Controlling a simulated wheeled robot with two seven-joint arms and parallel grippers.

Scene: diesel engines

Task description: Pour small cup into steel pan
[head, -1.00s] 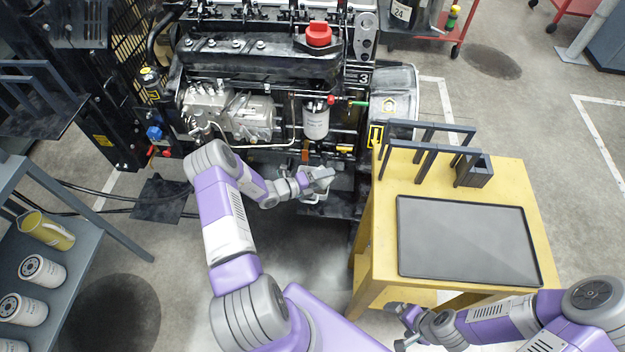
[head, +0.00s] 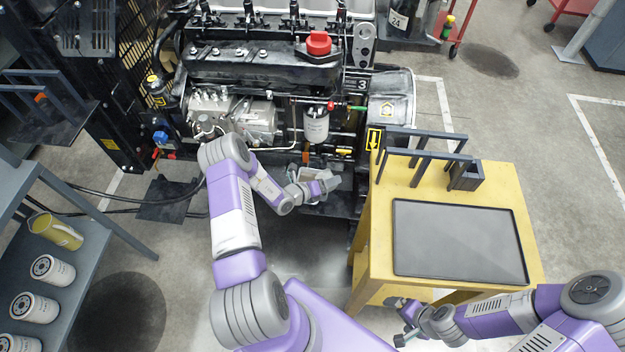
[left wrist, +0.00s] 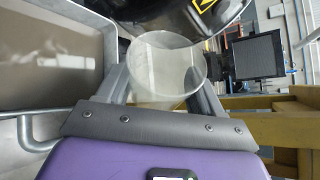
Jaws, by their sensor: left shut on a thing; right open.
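In the left wrist view a small translucent cup (left wrist: 165,68) sits between the two fingers of my left gripper, which is shut on it. Its round rim shows; I cannot tell what is inside it. A steel pan (left wrist: 106,40) with a pale rim and a flat brownish inside lies beside the cup, at the upper left of that view. In the head view my left gripper (head: 324,183) is in front of the engine's lower side, and the cup is hard to make out there. My right gripper (head: 404,337) is open and empty, low beside the yellow table.
The engine (head: 265,75) with a red cap and white filter fills the top. A yellow table (head: 383,235) at right carries a dark tray (head: 460,277) and a dark rack (head: 425,155). A grey shelf (head: 88,262) at left holds a yellow jug (head: 55,232) and white filters.

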